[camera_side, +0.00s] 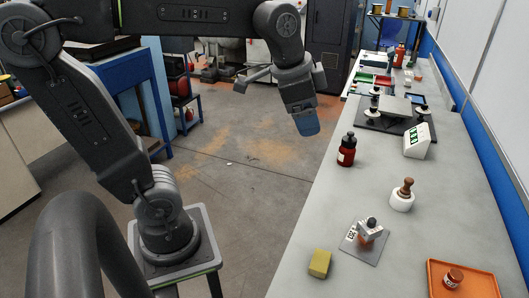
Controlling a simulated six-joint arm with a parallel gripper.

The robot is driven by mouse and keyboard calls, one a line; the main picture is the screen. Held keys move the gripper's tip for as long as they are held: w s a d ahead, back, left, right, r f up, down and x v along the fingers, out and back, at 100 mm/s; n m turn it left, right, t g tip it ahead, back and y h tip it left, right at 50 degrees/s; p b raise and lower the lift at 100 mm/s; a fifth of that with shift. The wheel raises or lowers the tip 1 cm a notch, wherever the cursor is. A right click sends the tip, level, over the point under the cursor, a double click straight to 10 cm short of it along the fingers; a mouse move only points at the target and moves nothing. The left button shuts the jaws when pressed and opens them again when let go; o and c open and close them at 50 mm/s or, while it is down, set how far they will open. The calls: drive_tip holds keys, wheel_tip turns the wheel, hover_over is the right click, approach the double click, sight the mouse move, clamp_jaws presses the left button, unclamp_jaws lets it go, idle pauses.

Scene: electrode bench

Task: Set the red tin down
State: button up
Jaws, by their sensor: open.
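A small red-brown tin (453,278) with a pale label sits upright in the orange tray (436,267) at the bottom right of the side view. My gripper (305,125) hangs in the air at the upper middle, left of the bench edge. It is far from the tin and touches nothing that I can see. It is open, though the gap between its fingers is hard to see from this side. Nothing shows in it.
On the grey bench stand a dark red bottle (347,150), a white pot with a brown stopper (402,196), a metal plate with a small fixture (366,236) and a yellow block (319,263). A white meter (417,141) stands farther back. Bare bench lies between these things.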

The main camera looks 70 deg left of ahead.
drive_tip(key=s+d+f+n+t, duration=0.1)
drive_tip(key=s+d+f+n, duration=0.1)
drive_tip(key=s+f+n, duration=0.3)
drive_tip(key=s+f, duration=0.1)
drive_tip(key=s, duration=0.3)
drive_tip(key=shift+s+d, duration=0.1)
idle(0.8)
